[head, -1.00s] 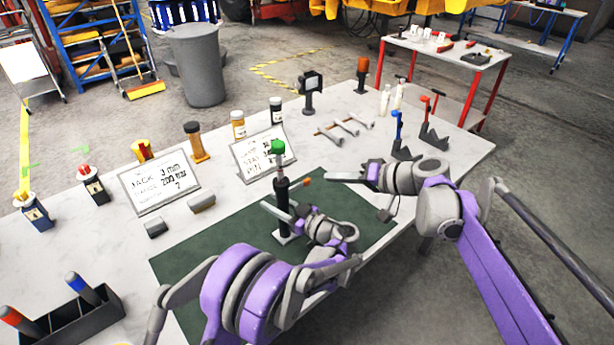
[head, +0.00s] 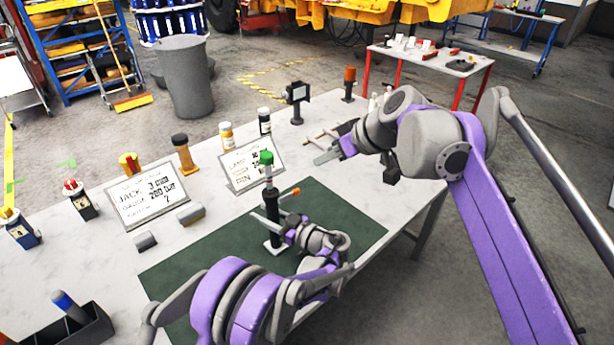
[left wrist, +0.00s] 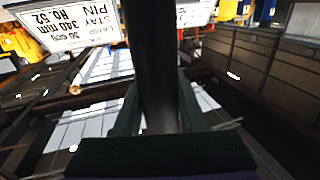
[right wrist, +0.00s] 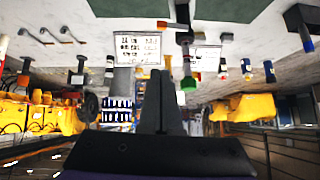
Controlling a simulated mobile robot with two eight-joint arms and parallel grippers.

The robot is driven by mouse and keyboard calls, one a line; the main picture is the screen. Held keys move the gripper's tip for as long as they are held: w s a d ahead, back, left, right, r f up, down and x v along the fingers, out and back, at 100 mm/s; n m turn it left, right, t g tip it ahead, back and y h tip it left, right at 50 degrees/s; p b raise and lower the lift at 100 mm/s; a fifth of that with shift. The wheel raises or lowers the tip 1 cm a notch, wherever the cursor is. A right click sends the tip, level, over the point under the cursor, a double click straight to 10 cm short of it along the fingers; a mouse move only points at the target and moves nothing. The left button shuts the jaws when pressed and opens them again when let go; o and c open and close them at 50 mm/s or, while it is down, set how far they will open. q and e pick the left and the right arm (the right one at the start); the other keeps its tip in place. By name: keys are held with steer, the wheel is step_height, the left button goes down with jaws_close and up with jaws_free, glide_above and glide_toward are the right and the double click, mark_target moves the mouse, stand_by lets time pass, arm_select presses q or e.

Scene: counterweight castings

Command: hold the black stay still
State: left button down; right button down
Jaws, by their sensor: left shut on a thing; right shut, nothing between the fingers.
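The black stay (head: 271,200) stands upright on the green mat (head: 345,222), with a green knob on top, an orange-tipped side lever and a light foot plate. My left gripper (head: 272,222) is shut around its shaft, below the lever. In the left wrist view the dark shaft (left wrist: 150,60) runs up from between the fingers. My right gripper (head: 326,157) is shut and empty, raised over the back right of the bench, apart from the stay. In the right wrist view its closed fingers (right wrist: 160,100) show, with the green-topped stay (right wrist: 186,45) beyond them.
Two sign cards (head: 147,201) stand behind the mat, with bottles (head: 226,136) and a small screen on a post (head: 297,98) beyond. Wrenches (head: 320,136) lie near my right gripper. A dark holder with a blue-topped piece (head: 85,328) sits front left. The mat's right part is clear.

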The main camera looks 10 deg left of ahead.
glide_above(289, 196)
steer(key=w+d, duration=0.2)
steer(key=d, duration=0.1)
step_height(289, 196, down, 7)
steer(key=f, duration=0.3)
steer(key=shift+s+a+f, duration=0.1)
steer(key=shift+s+f, duration=0.15)
steer(key=shift+f, duration=0.15)
steer(key=shift+f, duration=0.1)
